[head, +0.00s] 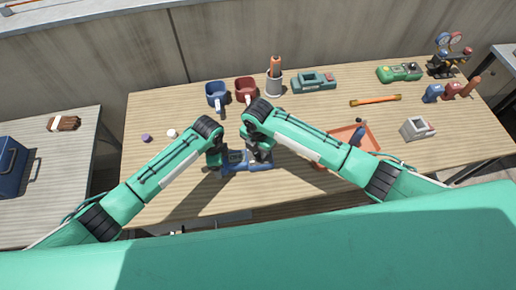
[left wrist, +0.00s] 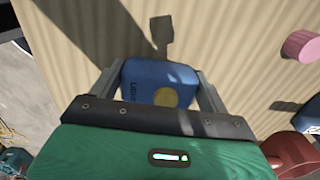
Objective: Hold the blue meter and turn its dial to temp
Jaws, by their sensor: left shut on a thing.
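The blue meter (head: 236,160) is near the front middle of the wooden table, between my two grippers. In the head view my arms partly cover it, and I cannot read its dial. My left gripper (head: 214,160) is at its left part.
Blue (head: 214,96) and red (head: 243,87) mugs and a holder (head: 274,87) stand behind the meter. An orange tray (head: 369,134) lies to the right, with a grey box (head: 415,130) beyond. Small purple (head: 146,138) and white (head: 172,133) pieces lie left. The table's front left is clear.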

